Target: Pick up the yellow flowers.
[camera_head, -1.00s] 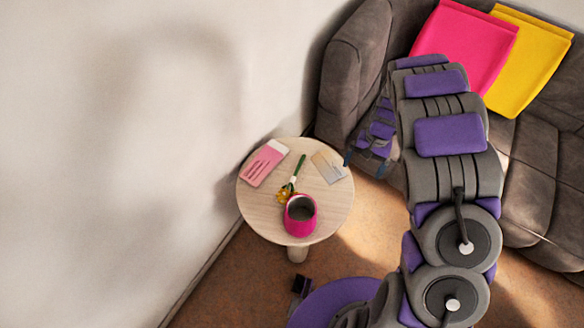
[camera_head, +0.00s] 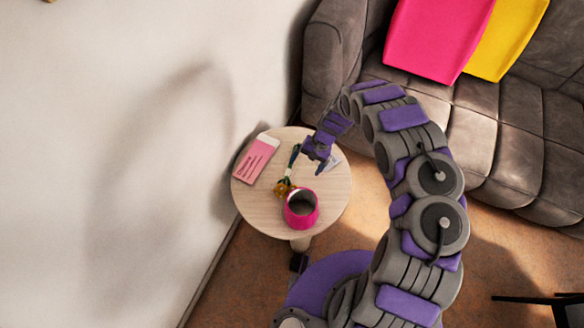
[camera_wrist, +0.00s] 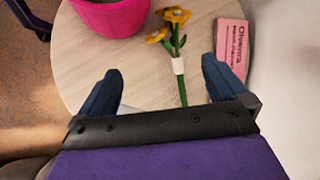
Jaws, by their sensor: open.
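The yellow flowers (camera_wrist: 172,22) lie on the round wooden table, with green stems and a pale band around them. In the head view, the flowers (camera_head: 283,187) lie between the pink pot and the pink booklet, heads toward the pot. My gripper (camera_wrist: 160,80) is open and empty in the wrist view. The lower stem lies between its two blue fingers in the picture, nearer the right one; the blossoms are beyond the fingertips. In the head view my gripper (camera_head: 314,160) is over the table, right of the stems. I cannot tell its exact height.
The round table (camera_head: 255,211) stands by the white wall. On it are a pink pot (camera_head: 299,222), a pink booklet (camera_head: 256,158) and a pale card (camera_head: 334,162) partly behind my gripper. A grey sofa (camera_head: 484,132) with pink and yellow cushions is behind.

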